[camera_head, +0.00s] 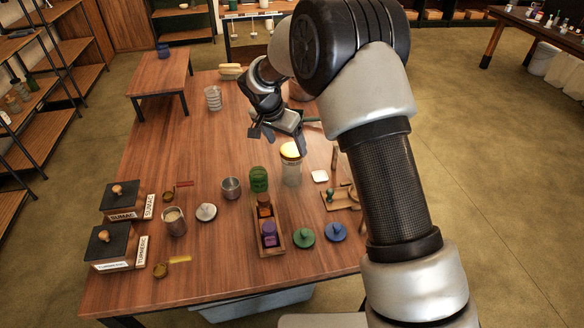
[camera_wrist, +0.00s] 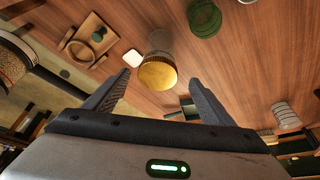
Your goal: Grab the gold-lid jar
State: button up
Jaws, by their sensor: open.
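The gold-lid jar (camera_head: 291,172) stands upright on the wooden table, pale-bodied with a shiny gold lid. In the wrist view the jar (camera_wrist: 160,42) shows with its gold lid facing me, in line with the gap between my fingers. My gripper (camera_head: 278,142) is open and empty, just above and behind the jar in the head view. In the wrist view my gripper's two fingers (camera_wrist: 159,82) are spread wide on either side of the lid. I cannot tell how far the fingertips are from the lid.
A green jar (camera_head: 259,179) stands left of the gold-lid jar, behind a wooden tray (camera_head: 279,240) of bottles. A metal cup (camera_head: 231,188) is further left. A white square (camera_head: 320,177) and a small wooden tray (camera_head: 337,202) lie to the right.

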aim_at(291, 151)
jog(key=shift+d+x, duration=0.2)
jog(key=shift+x, duration=3.2)
jog(key=shift+r, duration=0.1)
jog(key=c, duration=1.6)
